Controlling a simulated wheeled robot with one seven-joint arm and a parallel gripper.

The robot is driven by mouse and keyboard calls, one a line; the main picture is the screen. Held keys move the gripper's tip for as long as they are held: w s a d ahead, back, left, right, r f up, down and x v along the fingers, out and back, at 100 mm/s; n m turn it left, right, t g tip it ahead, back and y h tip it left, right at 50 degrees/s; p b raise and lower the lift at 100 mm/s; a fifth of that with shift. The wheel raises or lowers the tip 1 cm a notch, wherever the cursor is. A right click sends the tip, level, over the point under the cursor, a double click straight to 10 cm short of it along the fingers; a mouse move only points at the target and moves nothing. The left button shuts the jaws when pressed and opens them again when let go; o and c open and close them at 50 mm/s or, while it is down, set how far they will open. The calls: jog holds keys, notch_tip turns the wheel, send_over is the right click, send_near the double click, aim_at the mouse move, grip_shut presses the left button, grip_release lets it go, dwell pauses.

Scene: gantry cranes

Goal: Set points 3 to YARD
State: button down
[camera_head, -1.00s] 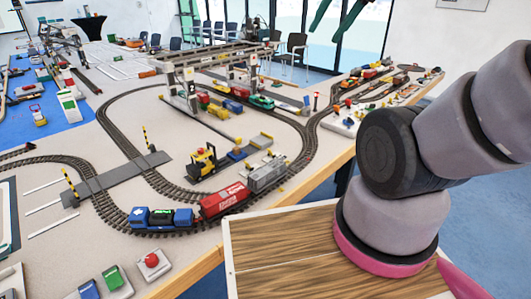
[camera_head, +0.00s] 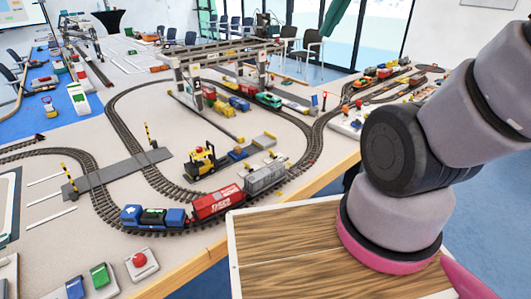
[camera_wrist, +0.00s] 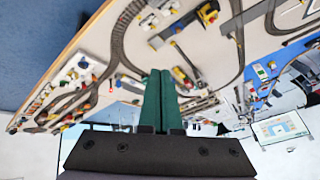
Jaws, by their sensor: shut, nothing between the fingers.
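My gripper's dark green fingers (camera_wrist: 159,100) lie together, shut and empty, in the wrist view. They also show at the top edge of the head view (camera_head: 336,18), high above the far side of the table. A white control board (camera_head: 349,121) with small coloured parts sits at the table's right edge, beside the tracks. It also shows in the wrist view (camera_wrist: 75,75), left of the fingers and apart from them. I cannot read any label marking points 3 or YARD, nor tell a lever's position.
A train with a blue engine (camera_head: 152,217), red wagon (camera_head: 217,203) and grey wagon (camera_head: 265,178) stands on the near curve. A gantry crane (camera_head: 218,55) spans the tracks behind. A yellow vehicle (camera_head: 203,163) stands inside the loop. A red button (camera_head: 140,259) is at the near edge.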

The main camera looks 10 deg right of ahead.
aim_at(272, 153)
jog(key=w+a+f+n+g+h, duration=0.2)
jog(key=w+a+f+n+h, duration=0.1)
jog(key=w+f+n, duration=0.5)
jog(key=w+a+f+n+g+h, duration=0.2)
jog(key=w+a+f+n, duration=0.25)
jog(key=w+f, duration=0.6)
jog(key=w+a+f+n+h, duration=0.1)
jog(key=a+f+n, duration=0.2)
jog(key=f, duration=0.5)
jog(key=w+a+f+n+t+h, duration=0.1)
jog(key=w+a+f+n, duration=0.1)
jog(key=f+n, duration=0.4)
jog(key=w+a+f+n+t+h, duration=0.1)
jog(key=a+f+n, duration=0.3)
jog(key=f, duration=0.8)
jog(key=shift+w+a+f+n+h, duration=0.2)
jog(key=shift+w+a+n+h, duration=0.2)
jog(key=shift+w+n, duration=0.2)
jog(key=x, duration=0.9)
jog(key=shift+w+d+f, duration=0.2)
jog(key=shift+d, duration=0.05)
jog(key=shift+w+d+r, duration=0.25)
jog(key=shift+w+d, duration=0.05)
jog(key=shift+d, duration=0.2)
jog(key=shift+w+d+r, duration=0.25)
jog(key=shift+d, duration=0.2)
jog(key=shift+w+d+r, duration=0.35)
jog(key=shift+w+d, duration=0.05)
jog(key=shift+d, duration=0.2)
